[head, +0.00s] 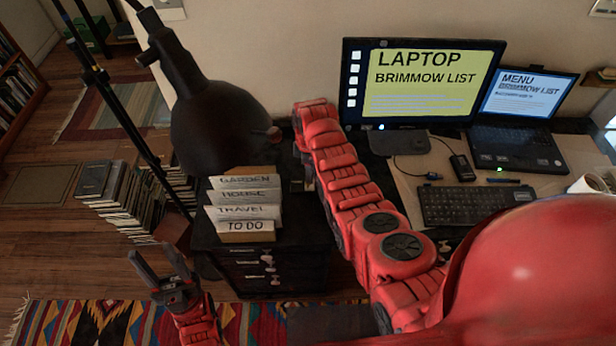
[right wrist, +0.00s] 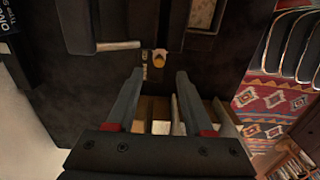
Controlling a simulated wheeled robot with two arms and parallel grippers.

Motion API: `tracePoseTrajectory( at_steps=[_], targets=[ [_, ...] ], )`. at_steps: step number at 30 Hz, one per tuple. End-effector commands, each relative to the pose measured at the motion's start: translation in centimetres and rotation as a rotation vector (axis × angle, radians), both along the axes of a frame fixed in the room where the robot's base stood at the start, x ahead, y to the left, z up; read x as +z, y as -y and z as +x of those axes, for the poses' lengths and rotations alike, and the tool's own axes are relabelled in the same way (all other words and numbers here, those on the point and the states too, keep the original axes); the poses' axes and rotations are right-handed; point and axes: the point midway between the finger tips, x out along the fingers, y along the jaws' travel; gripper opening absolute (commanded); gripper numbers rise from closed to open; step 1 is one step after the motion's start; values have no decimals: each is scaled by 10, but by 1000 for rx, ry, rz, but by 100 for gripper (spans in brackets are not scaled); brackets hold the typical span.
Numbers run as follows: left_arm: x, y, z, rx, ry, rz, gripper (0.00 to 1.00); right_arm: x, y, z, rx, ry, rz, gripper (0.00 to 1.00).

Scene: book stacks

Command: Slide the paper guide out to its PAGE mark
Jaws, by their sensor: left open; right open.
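In the right wrist view a small orange-yellow tab (right wrist: 159,57) sits on a dark flat surface, with a narrow yellow strip (right wrist: 145,66) beside it. The strip's markings are too small to read, and I cannot tell for sure which part is the paper guide. My right gripper (right wrist: 157,75) is open and empty, its fingertips pointing toward the tab, apart from it in the picture. In the head view my right arm hides that area.
A dark cabinet (head: 262,285) carries upright cards labelled GARDEN, HOUSE, TRAVEL and TO DO (head: 246,229). The desk at right holds a monitor (head: 420,85), a laptop (head: 517,150) and a keyboard (head: 470,203). Book stacks (head: 125,195) stand at left.

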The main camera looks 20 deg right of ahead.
Motion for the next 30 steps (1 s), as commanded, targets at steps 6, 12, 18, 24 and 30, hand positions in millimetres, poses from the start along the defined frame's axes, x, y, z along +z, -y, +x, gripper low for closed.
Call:
tracePoseTrajectory(
  at_steps=[6,12,18,24,30],
  targets=[
    [4,0,0,0,0,0,50,-21,0,-1,0,-4,0,52],
    [-8,0,0,0,-1,0,50,-43,0,1,0,1,0,52],
    [-13,0,0,0,0,0,50,-53,0,0,0,-1,0,52],
    [-13,0,0,0,0,0,50,-54,0,1,0,4,0,52],
    [-13,0,0,0,0,0,50,-54,0,1,0,3,-1,47]
  ],
)
